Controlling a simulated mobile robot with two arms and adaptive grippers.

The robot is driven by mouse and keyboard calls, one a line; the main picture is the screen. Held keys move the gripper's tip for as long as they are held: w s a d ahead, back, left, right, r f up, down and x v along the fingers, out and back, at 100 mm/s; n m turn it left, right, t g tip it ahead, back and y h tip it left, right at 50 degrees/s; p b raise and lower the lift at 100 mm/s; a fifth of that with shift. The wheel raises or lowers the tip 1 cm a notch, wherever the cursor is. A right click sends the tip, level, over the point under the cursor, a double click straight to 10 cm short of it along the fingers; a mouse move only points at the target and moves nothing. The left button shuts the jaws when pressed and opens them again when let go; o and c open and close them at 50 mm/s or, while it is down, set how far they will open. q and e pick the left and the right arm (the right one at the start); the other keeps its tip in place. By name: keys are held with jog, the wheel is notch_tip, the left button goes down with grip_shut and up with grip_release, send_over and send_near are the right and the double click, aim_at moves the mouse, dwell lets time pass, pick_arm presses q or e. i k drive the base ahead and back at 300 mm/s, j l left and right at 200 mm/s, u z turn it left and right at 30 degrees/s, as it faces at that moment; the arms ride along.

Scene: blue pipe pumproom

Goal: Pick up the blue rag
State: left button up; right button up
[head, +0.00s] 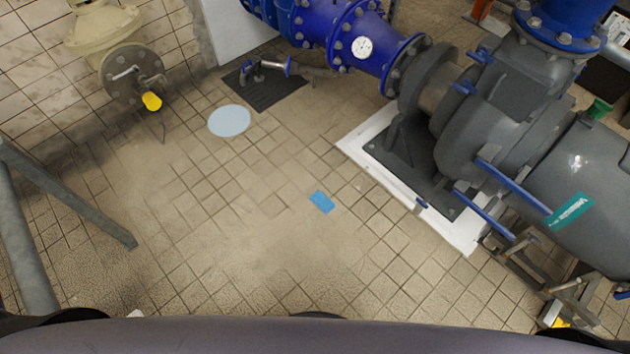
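A small flat bright blue rectangle, which looks like the blue rag (322,202), lies on the tiled floor near the middle of the head view. It is left of the white pump plinth, with bare floor around it. Neither of my grippers shows in this view. A dark part of my own body fills the bottom edge.
A grey pump (480,130) on a white-edged plinth (375,173) stands at the right, joined to blue pipe (365,35). A pale blue disc (229,121) lies on the floor. A grey metal frame (75,195) stands at the left.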

aim_at(324, 203)
jog(key=i+l+u, duration=0.1)
jog(key=l, duration=0.25)
jog(key=i+l+u, duration=0.15)
jog(key=l, duration=0.2)
jog(key=i+l+u, duration=0.1)
jog(key=l, duration=0.25)
jog(key=i+l+u, duration=0.15)
jog(key=l, duration=0.25)
jog(key=i+l+u, duration=0.1)
jog(key=l, duration=0.3)
jog(key=i, duration=0.05)
